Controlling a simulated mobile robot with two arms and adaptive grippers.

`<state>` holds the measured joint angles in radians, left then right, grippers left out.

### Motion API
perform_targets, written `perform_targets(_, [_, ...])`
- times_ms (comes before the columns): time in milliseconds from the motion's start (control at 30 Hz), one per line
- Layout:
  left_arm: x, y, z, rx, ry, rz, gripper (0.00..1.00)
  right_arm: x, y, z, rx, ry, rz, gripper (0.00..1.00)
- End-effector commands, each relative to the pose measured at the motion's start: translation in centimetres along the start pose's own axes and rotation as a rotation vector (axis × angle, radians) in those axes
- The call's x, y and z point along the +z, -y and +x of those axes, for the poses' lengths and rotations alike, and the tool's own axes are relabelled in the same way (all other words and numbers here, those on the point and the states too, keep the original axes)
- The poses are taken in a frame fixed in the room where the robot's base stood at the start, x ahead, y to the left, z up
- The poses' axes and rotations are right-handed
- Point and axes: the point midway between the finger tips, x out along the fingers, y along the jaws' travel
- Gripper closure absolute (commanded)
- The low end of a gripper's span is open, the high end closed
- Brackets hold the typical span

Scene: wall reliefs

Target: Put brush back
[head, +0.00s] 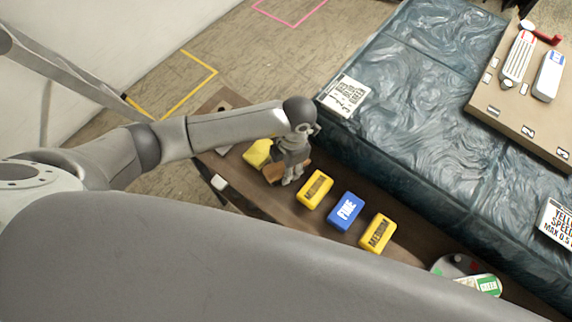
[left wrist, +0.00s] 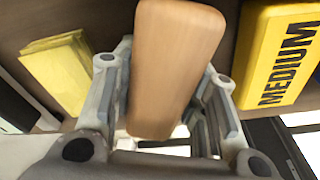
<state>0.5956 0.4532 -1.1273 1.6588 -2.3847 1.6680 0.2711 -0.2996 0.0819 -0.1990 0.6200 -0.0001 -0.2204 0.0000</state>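My right gripper is not in view.
Right of the brush stand a yellow block (head: 315,189), a blue FINE block (head: 346,211) and a yellow MEDIUM block (head: 378,234). A plain yellow block (head: 257,153) lies close on the left. A blue relief surface (head: 400,90) rises behind the table (head: 290,208).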

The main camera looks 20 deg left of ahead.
Motion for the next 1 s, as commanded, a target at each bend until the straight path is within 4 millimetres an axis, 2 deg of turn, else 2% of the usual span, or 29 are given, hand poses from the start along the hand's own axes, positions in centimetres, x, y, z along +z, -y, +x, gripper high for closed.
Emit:
perform_targets(33, [0.0,0.0,0.0,0.0,0.0,0.0,0.53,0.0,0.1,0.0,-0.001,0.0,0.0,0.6])
perform_targets(133, [0.0,0.0,0.0,0.0,-0.001,0.0,0.4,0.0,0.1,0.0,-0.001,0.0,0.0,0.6])
perform_targets(167, [0.0,0.0,0.0,0.0,-0.001,-0.001,0.39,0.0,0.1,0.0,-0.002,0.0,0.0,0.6])
perform_targets(433, [0.0,0.0,-0.1,0.0,-0.001,-0.001,0.39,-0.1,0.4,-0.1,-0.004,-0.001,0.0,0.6])
perform_targets(567, [0.0,0.0,-0.7,0.001,0.0,0.0,0.39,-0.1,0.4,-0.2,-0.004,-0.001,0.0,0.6])
perform_targets(667, [0.1,-0.1,-2.2,0.001,0.003,0.0,0.39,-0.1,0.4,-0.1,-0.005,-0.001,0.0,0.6])
perform_targets(1000, [0.1,-0.1,-9.3,0.003,0.003,0.0,0.39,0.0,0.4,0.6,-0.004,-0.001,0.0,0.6])
